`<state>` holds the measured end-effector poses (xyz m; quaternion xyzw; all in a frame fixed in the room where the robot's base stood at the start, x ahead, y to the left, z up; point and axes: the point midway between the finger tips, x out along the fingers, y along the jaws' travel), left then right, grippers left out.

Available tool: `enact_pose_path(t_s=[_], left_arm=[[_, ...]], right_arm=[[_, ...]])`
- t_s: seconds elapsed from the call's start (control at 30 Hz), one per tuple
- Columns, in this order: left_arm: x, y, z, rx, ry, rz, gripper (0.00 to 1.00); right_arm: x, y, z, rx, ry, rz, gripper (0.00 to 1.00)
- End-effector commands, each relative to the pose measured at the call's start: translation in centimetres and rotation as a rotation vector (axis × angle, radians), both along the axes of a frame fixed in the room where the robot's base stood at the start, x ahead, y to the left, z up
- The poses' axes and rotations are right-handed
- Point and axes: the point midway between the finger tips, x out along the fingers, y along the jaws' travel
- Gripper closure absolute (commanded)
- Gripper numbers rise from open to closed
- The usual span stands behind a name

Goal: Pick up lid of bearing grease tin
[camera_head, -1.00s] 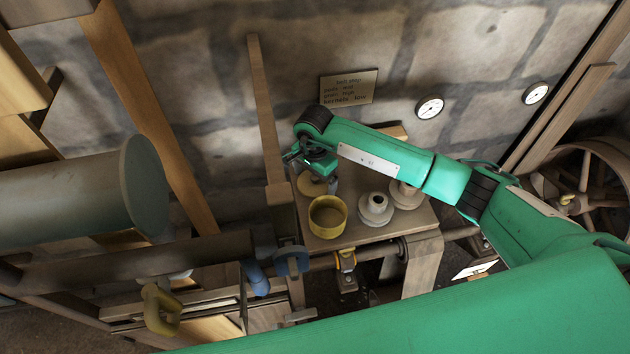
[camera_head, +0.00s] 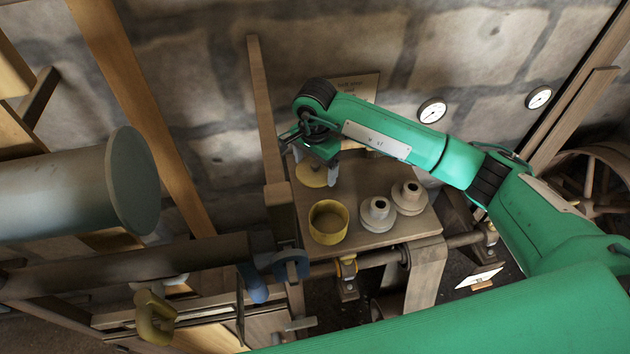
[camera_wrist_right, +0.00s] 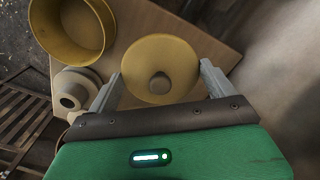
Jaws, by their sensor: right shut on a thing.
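The lid (camera_head: 310,175) is a flat yellow disc with a round knob. It is at the back left of the small wooden table. My right gripper (camera_head: 316,170) is over it with the fingers pointing down. In the right wrist view the lid (camera_wrist_right: 160,55) lies between the two fingers (camera_wrist_right: 160,72), which are shut on its opposite edges. I cannot tell whether it is clear of the tabletop. The open yellow grease tin (camera_head: 328,237) stands in front of the lid and also shows in the wrist view (camera_wrist_right: 72,58). My left gripper is not in view.
Two pale stepped cones (camera_head: 376,214) stand right of the tin, one behind the other. The table (camera_head: 385,238) has a wooden post (camera_head: 262,110) at its left and a stone wall behind. A large grey cylinder (camera_head: 70,185) is at the left. A shaft runs below the table front.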

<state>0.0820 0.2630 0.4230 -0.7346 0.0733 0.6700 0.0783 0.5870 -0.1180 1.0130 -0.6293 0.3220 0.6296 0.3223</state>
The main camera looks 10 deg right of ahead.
Motion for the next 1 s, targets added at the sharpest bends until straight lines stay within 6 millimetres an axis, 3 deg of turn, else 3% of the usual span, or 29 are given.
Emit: enact_pose_path(t_s=[0.03,0.3,0.5,0.73,1.0], left_arm=[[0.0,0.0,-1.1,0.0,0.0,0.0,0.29],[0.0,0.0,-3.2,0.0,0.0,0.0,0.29],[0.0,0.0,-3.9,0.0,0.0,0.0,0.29],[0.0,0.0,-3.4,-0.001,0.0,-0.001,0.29],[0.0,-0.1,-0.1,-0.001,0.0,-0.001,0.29]], right_arm=[[0.2,0.0,1.2,0.0,-0.009,0.002,0.36],[0.1,0.0,8.3,-0.001,-0.006,0.001,0.36],[0.1,0.0,11.6,0.0,-0.004,0.0,0.36],[-0.7,-0.1,12.5,-0.004,0.003,0.001,0.36],[-5.1,-0.3,9.4,-0.011,0.01,0.004,0.36]])
